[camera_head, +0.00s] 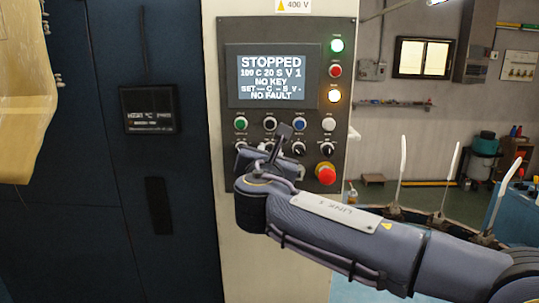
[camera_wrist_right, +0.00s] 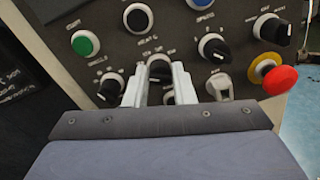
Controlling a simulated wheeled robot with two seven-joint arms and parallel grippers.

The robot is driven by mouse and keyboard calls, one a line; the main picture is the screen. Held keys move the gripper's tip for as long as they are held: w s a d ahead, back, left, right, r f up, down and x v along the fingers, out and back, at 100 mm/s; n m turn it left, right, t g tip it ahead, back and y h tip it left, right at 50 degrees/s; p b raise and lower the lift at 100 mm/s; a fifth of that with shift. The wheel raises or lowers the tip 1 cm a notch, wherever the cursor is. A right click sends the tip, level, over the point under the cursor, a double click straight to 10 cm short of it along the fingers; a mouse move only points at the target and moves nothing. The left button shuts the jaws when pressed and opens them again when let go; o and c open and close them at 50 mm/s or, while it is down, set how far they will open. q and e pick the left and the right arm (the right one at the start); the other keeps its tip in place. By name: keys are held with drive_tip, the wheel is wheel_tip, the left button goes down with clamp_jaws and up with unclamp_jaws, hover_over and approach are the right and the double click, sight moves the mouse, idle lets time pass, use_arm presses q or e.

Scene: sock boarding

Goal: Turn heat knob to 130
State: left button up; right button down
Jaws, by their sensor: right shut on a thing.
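The control panel (camera_head: 312,110) stands upright with rows of small buttons and black knobs under its screen. My right gripper (camera_head: 280,140) reaches the lower knob row from below and hides part of it. In the right wrist view, my right gripper (camera_wrist_right: 158,84) has its two pale fingers on either side of a dark knob (camera_wrist_right: 158,70) and is shut on it. The knob's label and pointer are too small to read, so I cannot confirm that it is the heat knob. The screen (camera_head: 271,76) reads STOPPED, with a blurred temperature near 100 C. My left gripper is out of view.
Another black knob (camera_wrist_right: 110,86) sits close left of my fingers. A red mushroom button (camera_head: 326,173) sticks out at the panel's lower right. A dark cabinet (camera_head: 90,210) stands to the left. Pale upright forms (camera_head: 404,160) stand at the right, behind my arm.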

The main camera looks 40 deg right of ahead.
drive_tip(key=shift+s+d+f+m+y+b, duration=0.1)
drive_tip(key=shift+m+y+b, duration=0.2)
drive_tip(key=shift+m+b, duration=4.75)
drive_tip(key=shift+f+m+y+b, duration=0.1)
drive_tip(key=shift+m+y+b, duration=0.2)
drive_tip(key=shift+m+b, duration=4.75)
drive_tip(key=m+p, duration=0.2)
drive_tip(key=m, duration=0.1)
drive_tip(key=shift+r, duration=0.1)
drive_tip(key=c, duration=1.3)
unclamp_jaws()
drive_tip(key=shift+o, duration=0.2)
drive_tip(key=v, duration=0.7)
drive_tip(key=shift+s+a, duration=0.2)
drive_tip(key=shift+s, duration=0.15)
